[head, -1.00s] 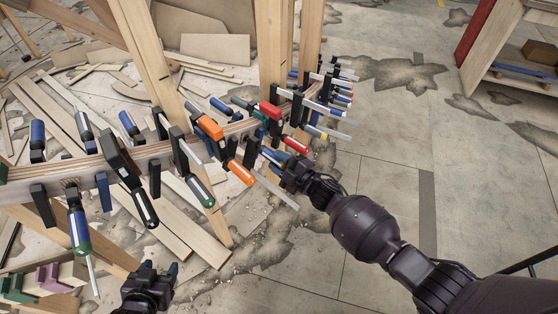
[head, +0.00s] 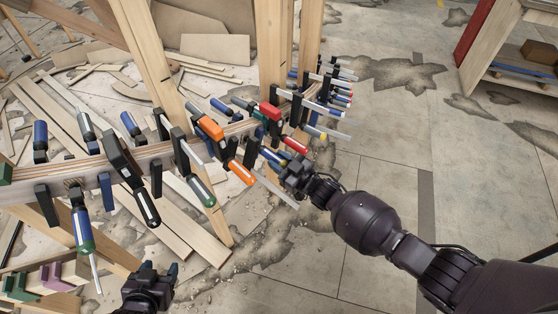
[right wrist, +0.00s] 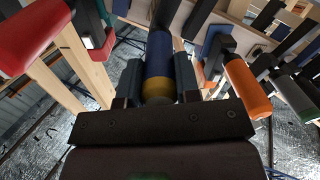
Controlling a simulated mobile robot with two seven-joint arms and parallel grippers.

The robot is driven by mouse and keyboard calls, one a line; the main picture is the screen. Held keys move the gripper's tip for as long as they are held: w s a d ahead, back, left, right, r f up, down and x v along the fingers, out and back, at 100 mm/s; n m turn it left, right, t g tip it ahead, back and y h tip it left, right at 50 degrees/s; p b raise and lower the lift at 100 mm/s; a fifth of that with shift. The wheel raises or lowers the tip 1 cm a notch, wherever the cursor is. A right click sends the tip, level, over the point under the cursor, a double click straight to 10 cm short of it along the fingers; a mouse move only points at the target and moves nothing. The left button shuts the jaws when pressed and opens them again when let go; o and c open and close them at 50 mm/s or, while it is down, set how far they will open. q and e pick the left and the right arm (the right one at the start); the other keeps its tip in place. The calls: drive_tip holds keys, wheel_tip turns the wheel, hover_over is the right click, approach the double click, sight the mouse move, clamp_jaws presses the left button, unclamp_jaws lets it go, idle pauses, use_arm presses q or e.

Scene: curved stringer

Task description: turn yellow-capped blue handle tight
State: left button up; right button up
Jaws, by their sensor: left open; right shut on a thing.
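The blue handle (right wrist: 159,55) with its yellow cap (right wrist: 157,88) stands in the middle of the right wrist view, between the fingers of my right gripper. My right gripper (head: 287,164) is shut on this handle in the head view and hides much of it; a blue part (head: 270,154) shows just left of the fingers. The handle belongs to a clamp on the curved wooden stringer (head: 160,151). My left gripper (head: 162,272) is open and empty at the bottom of the head view, apart from the clamps.
Several clamps crowd the stringer, including an orange-handled one (head: 240,172) and a red-handled one (head: 295,145) close beside my right gripper. Wooden posts (head: 150,50) rise behind. Loose boards (head: 60,120) lie on the floor.

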drive_tip(key=shift+m, duration=0.3)
idle(0.4)
drive_tip(key=o, duration=0.9)
drive_tip(key=shift+s+d, duration=0.1)
drive_tip(key=p+v, duration=0.1)
drive_tip(key=v, duration=0.9)
drive_tip(key=shift+s+d, duration=0.2)
drive_tip(key=shift+s, duration=0.05)
drive_tip(key=shift+f, duration=0.1)
